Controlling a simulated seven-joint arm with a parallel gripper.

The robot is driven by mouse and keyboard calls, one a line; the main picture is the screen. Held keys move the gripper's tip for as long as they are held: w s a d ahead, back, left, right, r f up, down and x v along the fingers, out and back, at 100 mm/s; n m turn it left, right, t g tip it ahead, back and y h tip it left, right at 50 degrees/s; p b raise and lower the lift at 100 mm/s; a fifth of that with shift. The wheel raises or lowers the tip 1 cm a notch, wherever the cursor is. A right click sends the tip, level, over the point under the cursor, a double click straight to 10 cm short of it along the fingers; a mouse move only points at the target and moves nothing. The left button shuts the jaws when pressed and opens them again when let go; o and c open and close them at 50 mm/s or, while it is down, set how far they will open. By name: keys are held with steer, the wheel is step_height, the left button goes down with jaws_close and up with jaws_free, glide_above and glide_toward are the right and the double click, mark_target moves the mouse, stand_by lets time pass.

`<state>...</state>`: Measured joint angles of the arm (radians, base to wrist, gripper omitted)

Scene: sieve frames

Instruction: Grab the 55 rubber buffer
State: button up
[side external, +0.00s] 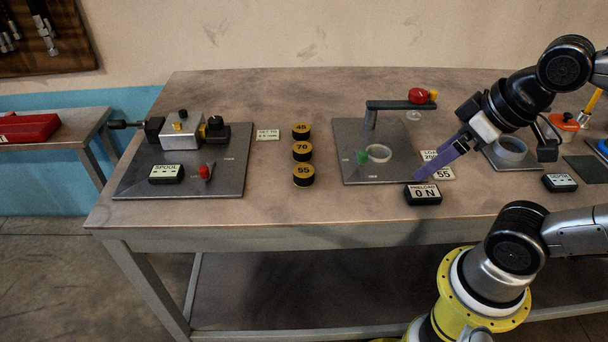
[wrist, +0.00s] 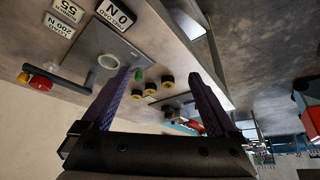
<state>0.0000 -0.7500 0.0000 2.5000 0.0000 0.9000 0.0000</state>
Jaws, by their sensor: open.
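The 55 rubber buffer (side external: 304,175) is a short black cylinder with a yellow top marked 55. It stands on the table at the front of a column of three, with the 70 buffer (side external: 302,151) and 45 buffer (side external: 301,131) behind it. All three also show in the wrist view, numbers unreadable; the one nearest the table's front edge (wrist: 167,80) appears to be the 55.
The middle plate (side external: 357,170) carries a swing arm with a red knob (side external: 418,95), a pale ring (side external: 379,154) and a green piece (side external: 362,157). The PRELOAD display (side external: 422,193) stands in front. The spool fixture plate (side external: 229,175) is left of the buffers.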

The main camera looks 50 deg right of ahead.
stand_by(0.3)
steer(key=w+r+m, duration=0.6)
steer(key=m, duration=0.4)
steer(key=m+g, duration=0.5)
steer(key=m, duration=0.2)
glide_above(302, 171)
step_height(302, 171, down, 6)
steer(key=r, duration=0.1)
steer(key=shift+g, duration=0.3)
steer(key=f, duration=1)
steer(key=shift+a+f, duration=0.2)
steer(key=shift+f, duration=0.05)
steer(key=shift+d+f, duration=0.2)
steer(key=shift+f, duration=2.75)
